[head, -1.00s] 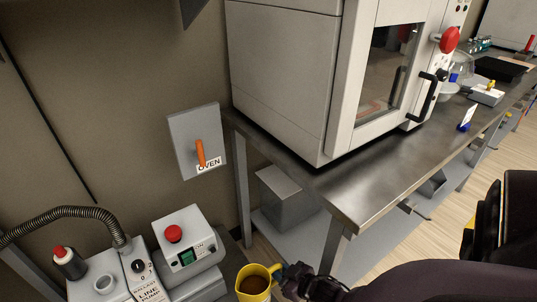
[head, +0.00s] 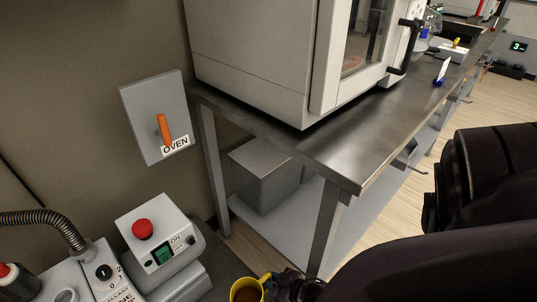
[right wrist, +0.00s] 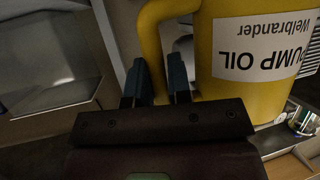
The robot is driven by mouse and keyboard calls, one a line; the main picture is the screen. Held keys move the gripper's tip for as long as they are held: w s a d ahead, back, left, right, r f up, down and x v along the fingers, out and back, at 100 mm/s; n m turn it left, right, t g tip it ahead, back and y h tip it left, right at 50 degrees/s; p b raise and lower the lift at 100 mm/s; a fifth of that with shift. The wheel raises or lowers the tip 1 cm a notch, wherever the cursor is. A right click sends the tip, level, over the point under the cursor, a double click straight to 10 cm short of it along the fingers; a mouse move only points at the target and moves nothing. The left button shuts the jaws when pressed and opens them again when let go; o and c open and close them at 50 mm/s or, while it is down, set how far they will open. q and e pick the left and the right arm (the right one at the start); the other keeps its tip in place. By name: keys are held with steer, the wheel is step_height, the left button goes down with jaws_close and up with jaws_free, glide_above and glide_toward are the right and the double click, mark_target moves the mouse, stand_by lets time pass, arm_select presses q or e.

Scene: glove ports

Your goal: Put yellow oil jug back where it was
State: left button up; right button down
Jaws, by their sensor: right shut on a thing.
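The yellow oil jug (head: 246,290) is at the bottom edge of the head view, its open top showing dark brown inside. In the right wrist view the jug (right wrist: 262,85) fills the upper right, with a white label reading "PUMP OIL Welbrander" upside down. My right gripper (head: 275,284) is at the jug's handle, right of its body. In the right wrist view the gripper's two dark fingers (right wrist: 160,82) are shut on the jug's handle. The jug's base is cut off in the head view. My left gripper is not in view.
A grey machine with a red button (head: 142,229) and a ribbed hose (head: 50,216) stands at lower left. The orange-handled OVEN switch (head: 163,130) is on the wall. A steel bench (head: 335,150) carries a white oven (head: 255,60); a grey box (head: 265,178) sits on its lower shelf.

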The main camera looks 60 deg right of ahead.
mark_target(254, 296)
steer(key=f+b, duration=0.1)
steer(key=f, duration=0.2)
steer(key=shift+s, duration=0.2)
steer(key=shift+w+f, duration=0.1)
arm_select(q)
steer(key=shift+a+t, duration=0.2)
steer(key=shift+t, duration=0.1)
arm_select(e)
steer(key=shift+w, duration=0.1)
steer(key=shift+f, duration=0.1)
steer(key=c, duration=1.1)
jaws_free()
steer(key=shift+o, duration=0.2)
